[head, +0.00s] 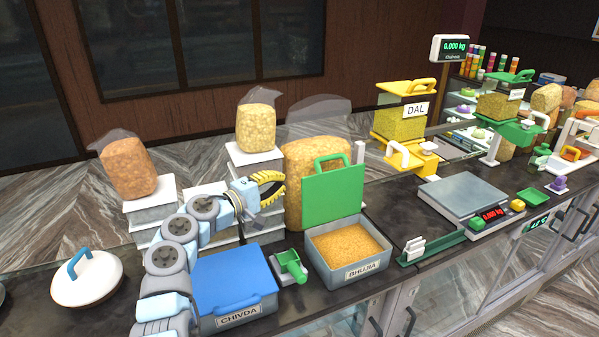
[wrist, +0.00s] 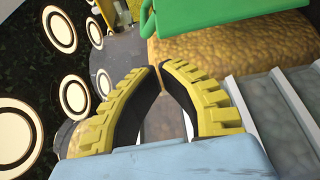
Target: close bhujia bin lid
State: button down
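The bhujia bin (head: 373,274) is a grey labelled bin on the counter, full of orange-brown bhujia (head: 345,243). Its green lid (head: 334,197) stands upright at the bin's back edge, so the bin is open. The lid's green handle (head: 331,158) is at the top; part of the green also shows at the top of the wrist view (wrist: 215,14). My gripper (head: 279,183) is just left of the lid, above and behind the bin's left side. In the wrist view its yellow fingers (wrist: 158,72) bow around an empty space, with a narrow gap between the tips.
The chivda bin (head: 232,275) with its blue lid shut is left of the bhujia bin. A green scoop (head: 291,266) lies between them. A large bag of snacks (head: 305,160) stands close behind the lid. A scale (head: 462,194) and green rack (head: 432,246) are to the right.

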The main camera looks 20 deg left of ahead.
jog(key=x, duration=0.7)
dwell(0.3)
jog(key=shift+s+f, duration=0.1)
dwell(0.6)
